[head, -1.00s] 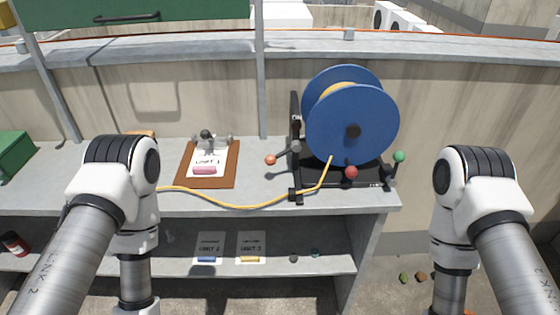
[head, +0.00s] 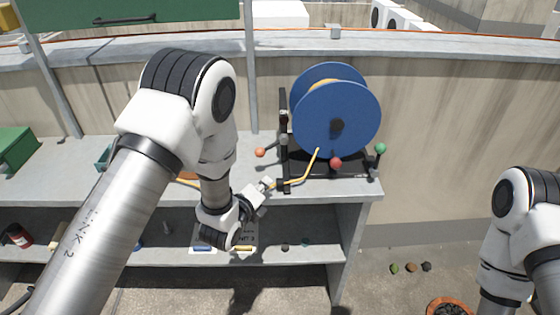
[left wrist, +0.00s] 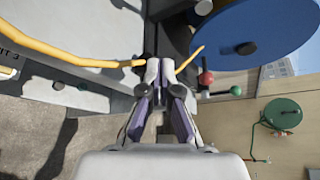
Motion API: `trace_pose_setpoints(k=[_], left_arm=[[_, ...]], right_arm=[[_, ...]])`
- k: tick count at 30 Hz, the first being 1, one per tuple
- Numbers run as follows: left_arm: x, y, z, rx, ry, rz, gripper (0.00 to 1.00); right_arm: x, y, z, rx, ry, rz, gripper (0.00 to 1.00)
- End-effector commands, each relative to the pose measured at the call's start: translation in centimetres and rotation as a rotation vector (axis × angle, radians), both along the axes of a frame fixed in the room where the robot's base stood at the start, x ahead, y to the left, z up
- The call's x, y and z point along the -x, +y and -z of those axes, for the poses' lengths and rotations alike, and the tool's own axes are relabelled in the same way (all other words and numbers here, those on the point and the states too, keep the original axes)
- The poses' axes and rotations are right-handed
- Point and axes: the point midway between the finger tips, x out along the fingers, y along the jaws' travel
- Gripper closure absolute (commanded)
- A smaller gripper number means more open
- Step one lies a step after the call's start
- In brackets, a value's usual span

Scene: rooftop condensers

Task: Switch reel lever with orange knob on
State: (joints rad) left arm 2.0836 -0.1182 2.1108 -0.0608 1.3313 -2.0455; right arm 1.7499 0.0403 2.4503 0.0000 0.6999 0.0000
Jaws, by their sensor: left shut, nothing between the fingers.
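The reel lever with the orange knob (head: 260,152) sticks out to the left of the black reel stand, its knob low over the bench top. The blue reel (head: 337,118) carries yellow hose and also shows in the left wrist view (left wrist: 255,35). A red knob (head: 335,163) is at the stand's front and a green knob (head: 381,148) at its right. My left gripper (head: 267,184) is at the bench's front edge, below and apart from the orange knob. Its fingers are together and empty in the left wrist view (left wrist: 160,72). My right gripper is out of view.
The yellow hose (head: 297,182) runs from the reel along the bench front, close to my left fingers. The lower shelf (head: 320,250) holds cards and small items, partly behind my left arm. A green box (head: 17,147) stands at the far left.

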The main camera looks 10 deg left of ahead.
Motion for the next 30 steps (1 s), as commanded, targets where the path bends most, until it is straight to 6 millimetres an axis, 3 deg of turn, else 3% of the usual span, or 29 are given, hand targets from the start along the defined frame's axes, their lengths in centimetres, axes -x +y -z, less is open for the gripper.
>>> trace_pose_setpoints(k=[14, 28, 30], left_arm=[[-1.0, -0.1, -0.2, 0.002, -0.004, -0.002, 1.0], [-10.0, -1.4, 2.2, 0.003, -0.005, -0.002, 1.0], [-9.6, 0.2, 0.9, 0.004, -0.003, -0.007, 1.0]], right_arm=[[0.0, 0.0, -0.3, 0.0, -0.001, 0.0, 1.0], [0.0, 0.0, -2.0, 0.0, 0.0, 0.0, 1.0], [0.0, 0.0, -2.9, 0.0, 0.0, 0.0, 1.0]])
